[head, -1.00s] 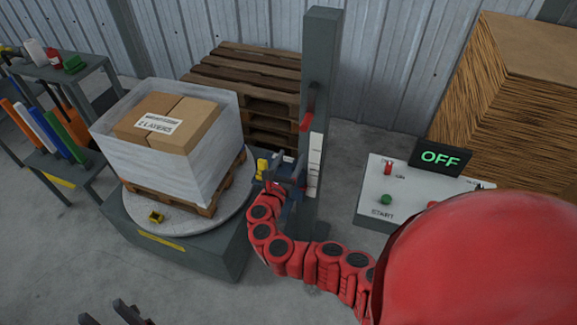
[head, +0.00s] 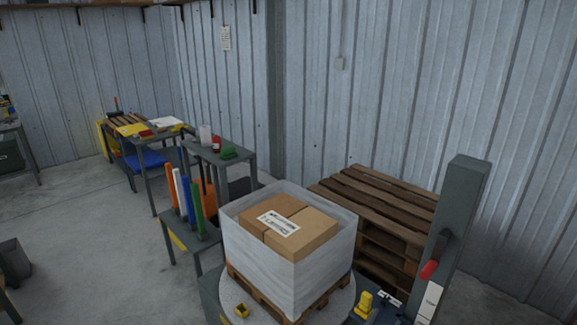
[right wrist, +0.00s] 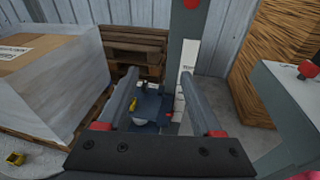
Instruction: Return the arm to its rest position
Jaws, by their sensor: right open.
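My right gripper (right wrist: 158,76) shows in the right wrist view, with its two grey fingers spread apart and nothing between them. Beyond the fingers is the dark blue carriage (right wrist: 150,104) with a yellow part, at the foot of the grey column (right wrist: 183,60). A gap seems to separate the fingers from the carriage. In the head view I cannot clearly make out the right gripper near the carriage at the bottom edge. The column (head: 452,225) stands at the right there. My left gripper is not in view.
A wrapped pallet load (head: 318,275) with cartons (head: 300,240) stands on the turntable (head: 342,306), left of the column. Stacked pallets (head: 385,205) are behind. A rack with coloured rolls (head: 196,210) stands left. In the wrist view, a control box (right wrist: 285,95) is right.

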